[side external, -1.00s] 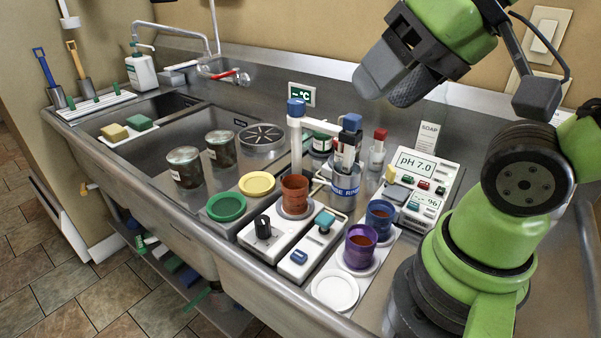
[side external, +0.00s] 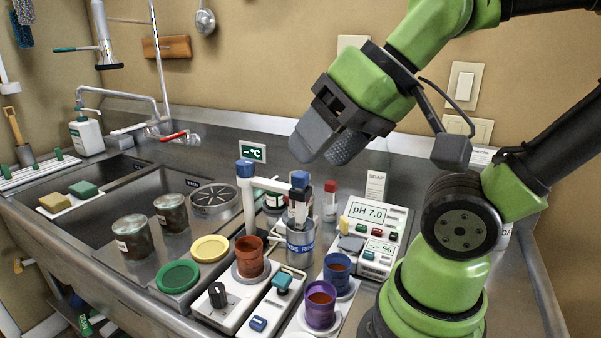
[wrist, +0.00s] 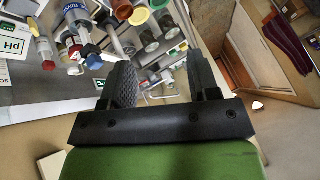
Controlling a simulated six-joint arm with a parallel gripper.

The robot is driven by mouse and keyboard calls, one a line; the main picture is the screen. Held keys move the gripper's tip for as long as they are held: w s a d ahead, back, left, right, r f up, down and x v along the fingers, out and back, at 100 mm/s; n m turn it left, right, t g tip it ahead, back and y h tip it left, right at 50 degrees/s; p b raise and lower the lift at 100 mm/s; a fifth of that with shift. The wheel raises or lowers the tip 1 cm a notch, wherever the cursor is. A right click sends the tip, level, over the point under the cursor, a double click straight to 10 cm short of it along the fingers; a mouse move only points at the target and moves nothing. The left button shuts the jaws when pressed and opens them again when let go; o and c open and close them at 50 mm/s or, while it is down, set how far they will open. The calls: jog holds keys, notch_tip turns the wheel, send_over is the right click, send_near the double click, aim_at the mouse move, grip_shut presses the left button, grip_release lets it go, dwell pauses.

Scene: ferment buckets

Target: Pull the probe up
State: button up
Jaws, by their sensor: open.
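The probe (side external: 299,206) is dark with a blue cap, upright at the end of a white stand arm. Its lower end is inside a clear jar with a blue RINSE label (side external: 300,247), so its tip is hidden. The white stand post (side external: 248,205) with a blue top rises to its left. My gripper (side external: 333,142) is open and empty, in the air above and to the right of the probe, apart from it. In the wrist view the open fingers (wrist: 161,80) have nothing between them, and a blue cap (wrist: 94,62) shows to their left.
A pH meter reading 7.0 (side external: 368,212), a red-capped vial (side external: 330,200) and a soap box (side external: 375,186) stand close to the jar. Orange (side external: 249,258), purple (side external: 320,304) and blue (side external: 337,271) cups stand in front. Jars and a sink lie left. The air around my gripper is free.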

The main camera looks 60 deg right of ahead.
jog(key=w+d+r+n+g+h, duration=0.1)
jog(key=w+d+n+g+h, duration=0.15)
jog(key=w+d, duration=0.4)
jog(key=n+g, duration=0.2)
jog(key=g, duration=0.3)
send_over(300, 173)
jog(key=shift+m+y, duration=0.25)
notch_tip(300, 173, down, 4)
jog(key=shift+f, duration=0.15)
notch_tip(300, 173, down, 9)
jog(key=shift+f, duration=0.1)
grip_shut()
jog(key=shift+r, duration=3.05)
